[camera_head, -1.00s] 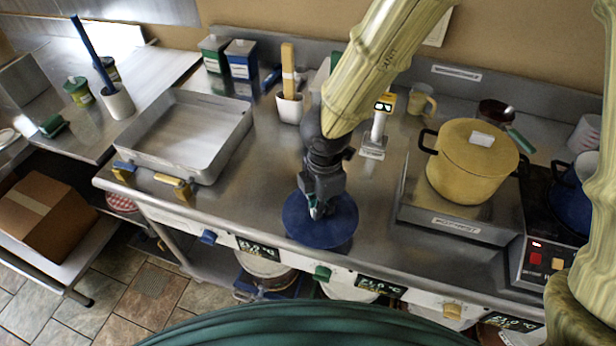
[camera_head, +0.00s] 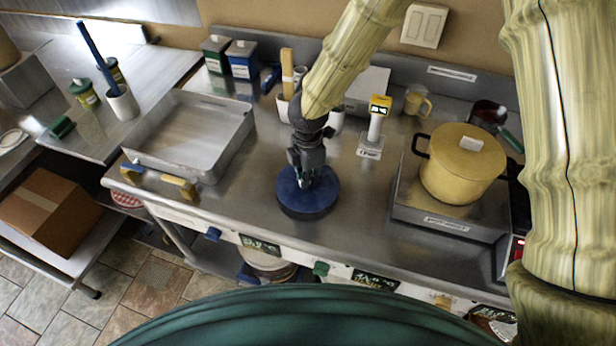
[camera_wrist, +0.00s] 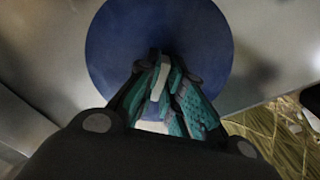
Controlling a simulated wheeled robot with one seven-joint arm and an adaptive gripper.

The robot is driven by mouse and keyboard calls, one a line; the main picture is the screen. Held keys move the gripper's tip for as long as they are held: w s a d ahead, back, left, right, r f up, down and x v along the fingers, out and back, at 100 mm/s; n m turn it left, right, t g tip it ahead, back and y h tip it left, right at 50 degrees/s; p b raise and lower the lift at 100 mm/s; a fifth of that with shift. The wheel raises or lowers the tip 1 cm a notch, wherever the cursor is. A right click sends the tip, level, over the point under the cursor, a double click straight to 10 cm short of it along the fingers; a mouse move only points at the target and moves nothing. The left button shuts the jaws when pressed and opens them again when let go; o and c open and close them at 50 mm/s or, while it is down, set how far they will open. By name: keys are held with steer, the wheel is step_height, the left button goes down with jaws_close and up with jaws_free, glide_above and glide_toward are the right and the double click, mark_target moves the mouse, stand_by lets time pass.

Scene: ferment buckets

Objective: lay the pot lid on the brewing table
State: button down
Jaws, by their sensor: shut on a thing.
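The round blue pot lid (camera_head: 318,202) is over the bare front-middle part of the steel brewing table (camera_head: 370,215) in the head view. A dark band shows below its near edge; I cannot tell whether the lid touches the table or is slightly above it. My gripper (camera_head: 306,182) points down at the lid's middle and is shut on its knob, which the fingers mostly hide. In the wrist view, the lid (camera_wrist: 215,40) fills the upper middle, and the teal fingers of my gripper (camera_wrist: 165,85) close around a pale piece at its centre.
A big empty metal tray (camera_head: 190,135) stands to the left. A yellow lidded pot (camera_head: 455,175) sits on a raised plate (camera_head: 440,215) to the right. A small post with a yellow display (camera_head: 375,125), a mug (camera_head: 417,103) and canisters (camera_head: 242,60) stand behind. Bare steel surrounds the lid.

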steer(key=shift+w+f, duration=0.1)
steer(key=shift+f, duration=0.6)
steer(key=shift+f, duration=0.2)
steer(key=c, duration=1.5)
jaws_free()
steer(key=shift+c, duration=0.2)
step_height(320, 180, up, 12)
steer(key=b, duration=0.2)
steer(key=shift+r, duration=0.15)
